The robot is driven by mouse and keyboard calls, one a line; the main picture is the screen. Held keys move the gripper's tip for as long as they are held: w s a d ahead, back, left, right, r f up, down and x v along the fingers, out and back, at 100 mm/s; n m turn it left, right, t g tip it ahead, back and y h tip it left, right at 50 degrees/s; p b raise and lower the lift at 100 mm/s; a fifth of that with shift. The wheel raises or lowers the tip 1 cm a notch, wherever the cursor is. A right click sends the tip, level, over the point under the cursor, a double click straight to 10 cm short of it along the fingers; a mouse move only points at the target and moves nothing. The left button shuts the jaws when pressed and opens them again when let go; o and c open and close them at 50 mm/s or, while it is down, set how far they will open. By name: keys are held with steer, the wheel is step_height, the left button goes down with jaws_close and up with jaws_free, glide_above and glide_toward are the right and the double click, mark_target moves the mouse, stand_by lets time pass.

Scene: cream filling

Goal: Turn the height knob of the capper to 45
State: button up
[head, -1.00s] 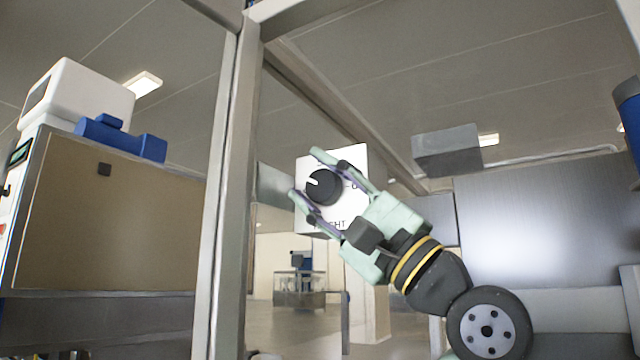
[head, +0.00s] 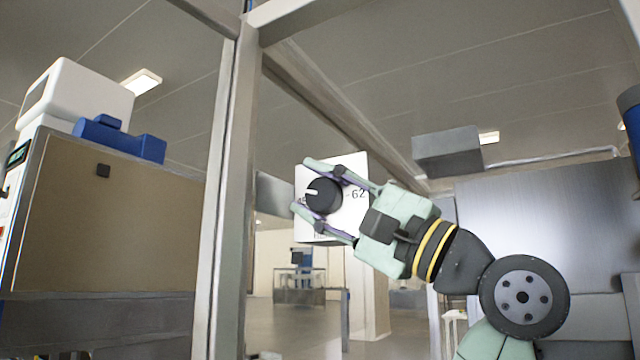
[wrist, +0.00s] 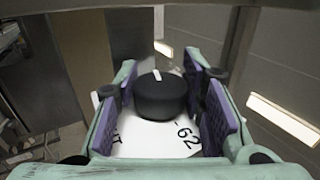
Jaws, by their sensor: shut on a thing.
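The capper's height knob (head: 323,195) is a round black dial on a white plate (head: 352,172). Its white pointer line points left and slightly up in the head view, close to a partly hidden mark that seems to read 45. A 62 mark shows to the right of the knob. The lettering below is mostly hidden by a finger. My gripper (head: 303,186) reaches in from the lower right and is shut on the knob, one finger above and one below. In the wrist view the knob (wrist: 160,97) sits between the purple pads.
A grey metal post (head: 232,190) stands just left of the plate, with a beam (head: 340,120) running overhead. A grey box (head: 447,150) hangs at the upper right. A brown cabinet (head: 110,210) stands at the far left.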

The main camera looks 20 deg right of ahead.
steer(key=shift+r+g+h+p, duration=0.15)
steer(key=shift+g+h+p, duration=0.75)
steer(key=shift+g+p, duration=0.3)
steer(key=shift+g+h, duration=0.3)
steer(key=o, duration=1.2)
steer(key=v, duration=1.2)
